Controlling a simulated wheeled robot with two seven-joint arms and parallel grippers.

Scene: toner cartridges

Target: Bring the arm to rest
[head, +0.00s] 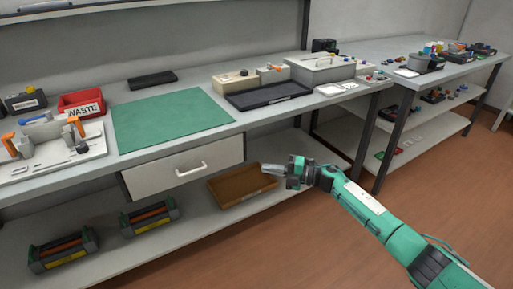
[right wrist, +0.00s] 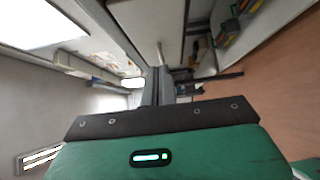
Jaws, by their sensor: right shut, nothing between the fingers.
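My right arm (head: 372,208) comes in from the lower right in the head view. My right gripper (head: 272,170) is shut and empty. In the picture it overlaps the right end of the brown tray (head: 226,195) on the lower shelf; whether it touches the tray I cannot tell. In the right wrist view my gripper (right wrist: 157,88) shows as dark fingers beyond the green wrist housing, with nothing held. My left gripper does not show in either view.
The bench holds a green mat (head: 172,119), a red waste bin (head: 82,103), a black tray (head: 268,94) and a grey lidded box (head: 320,67). A drawer (head: 185,167) sits under the bench top. Two toner cartridges (head: 64,250) (head: 150,217) lie on the lower shelf. Open floor (head: 300,240) lies in front.

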